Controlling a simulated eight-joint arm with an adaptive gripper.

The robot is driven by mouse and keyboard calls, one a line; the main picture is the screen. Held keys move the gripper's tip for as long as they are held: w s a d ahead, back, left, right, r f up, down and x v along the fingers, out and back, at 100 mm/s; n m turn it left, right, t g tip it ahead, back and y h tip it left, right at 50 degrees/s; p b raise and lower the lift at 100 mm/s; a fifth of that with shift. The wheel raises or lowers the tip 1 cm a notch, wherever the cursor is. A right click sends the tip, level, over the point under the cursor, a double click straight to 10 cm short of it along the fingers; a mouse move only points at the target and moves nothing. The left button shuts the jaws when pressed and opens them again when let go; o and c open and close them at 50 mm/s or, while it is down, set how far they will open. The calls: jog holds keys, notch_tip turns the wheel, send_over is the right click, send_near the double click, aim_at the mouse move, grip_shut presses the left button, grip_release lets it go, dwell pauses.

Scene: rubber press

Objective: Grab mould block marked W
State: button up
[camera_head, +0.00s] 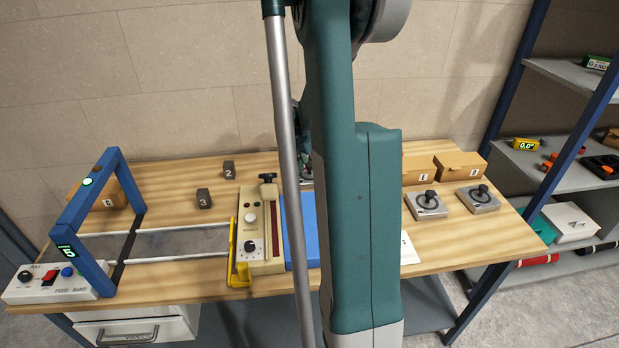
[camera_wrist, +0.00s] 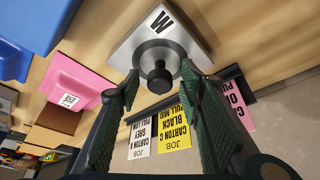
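The mould block marked W (camera_wrist: 183,28) is a pale square plate with a round grey boss and a black knob (camera_wrist: 160,78), in the upper middle of the wrist view. My gripper (camera_wrist: 160,88) is open, with one dark green finger on each side of the knob. I see no finger closed on the knob, and the depth between them is hard to judge. In the head view my arm hides the gripper, and I cannot make out the W block there. Two similar mould blocks with black knobs, one left (camera_head: 426,207) and one right (camera_head: 479,199), stand on the table's right side.
The head view shows a cream control unit (camera_head: 262,235), a blue frame (camera_head: 85,215) and cardboard boxes (camera_head: 460,163).

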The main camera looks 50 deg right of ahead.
dwell(0.3)
grip_shut()
jog(key=shift+r, duration=0.1)
jog(key=shift+r+p, duration=0.65)
jog(key=shift+r, duration=4.3)
